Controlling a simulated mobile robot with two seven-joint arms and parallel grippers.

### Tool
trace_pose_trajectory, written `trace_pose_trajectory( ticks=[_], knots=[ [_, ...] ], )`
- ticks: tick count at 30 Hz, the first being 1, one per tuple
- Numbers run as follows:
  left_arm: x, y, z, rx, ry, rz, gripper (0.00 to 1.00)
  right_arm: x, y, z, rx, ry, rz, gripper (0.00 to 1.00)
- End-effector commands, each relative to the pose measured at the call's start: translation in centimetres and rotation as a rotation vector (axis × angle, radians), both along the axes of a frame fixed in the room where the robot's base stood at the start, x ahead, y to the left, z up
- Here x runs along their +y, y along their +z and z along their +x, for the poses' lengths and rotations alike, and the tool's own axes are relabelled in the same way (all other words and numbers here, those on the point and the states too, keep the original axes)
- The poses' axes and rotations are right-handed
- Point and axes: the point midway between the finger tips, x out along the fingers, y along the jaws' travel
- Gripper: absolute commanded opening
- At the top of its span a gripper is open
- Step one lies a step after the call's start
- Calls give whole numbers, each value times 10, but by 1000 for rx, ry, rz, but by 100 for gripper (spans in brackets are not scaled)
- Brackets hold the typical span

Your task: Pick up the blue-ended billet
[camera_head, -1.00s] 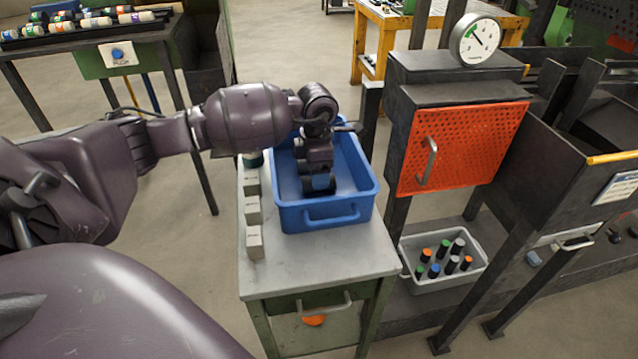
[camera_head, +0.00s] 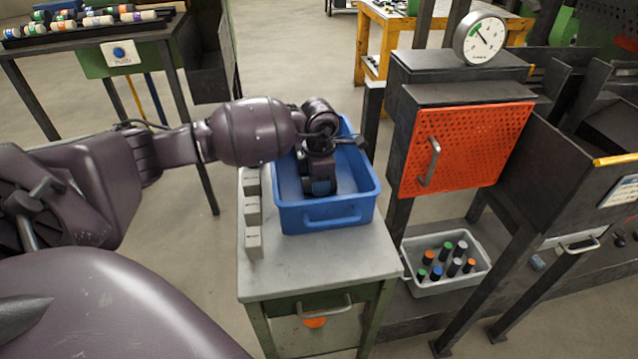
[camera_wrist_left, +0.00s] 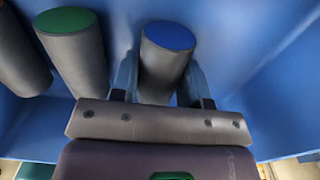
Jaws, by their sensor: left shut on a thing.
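The blue-ended billet (camera_wrist_left: 165,62) is a dark grey cylinder with a blue end face, in the left wrist view. It stands between the fingers of my left gripper (camera_wrist_left: 160,82), which is shut on it. A green-ended billet (camera_wrist_left: 75,50) stands to its left, apart from it. In the head view my left gripper (camera_head: 320,190) reaches down into the blue bin (camera_head: 330,218) on the small table. There the gripper and wrist hide most of the billet. My right gripper is not in view.
Another dark billet (camera_wrist_left: 20,55) stands at the wrist view's left edge. Pale blocks (camera_head: 253,211) line the table's left side. The furnace's orange door (camera_head: 470,145) is right of the bin. A grey crate (camera_head: 447,283) with several coloured-ended pieces sits below it.

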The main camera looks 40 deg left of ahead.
Motion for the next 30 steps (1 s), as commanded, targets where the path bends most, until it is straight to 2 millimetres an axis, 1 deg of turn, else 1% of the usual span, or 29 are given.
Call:
trace_pose_trajectory(
  ticks=[8, 11, 14, 17, 20, 24, 30],
  knots=[
    [0, 3, 1, -4, 0, 0, 0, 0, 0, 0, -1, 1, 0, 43],
    [0, 8, 1, -6, 0, 0, 0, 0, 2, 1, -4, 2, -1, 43],
    [1, 20, 2, -9, 0, 1, 0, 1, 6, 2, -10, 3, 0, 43],
    [1, 38, 2, -11, 1, 2, 0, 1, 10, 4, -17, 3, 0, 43],
    [1, 61, 2, -14, 0, 1, 0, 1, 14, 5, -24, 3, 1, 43],
    [0, 95, 2, -14, -1, 1, 0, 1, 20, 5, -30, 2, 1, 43],
    [0, 141, 1, -12, 0, 2, 0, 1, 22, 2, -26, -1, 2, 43]
  ],
)
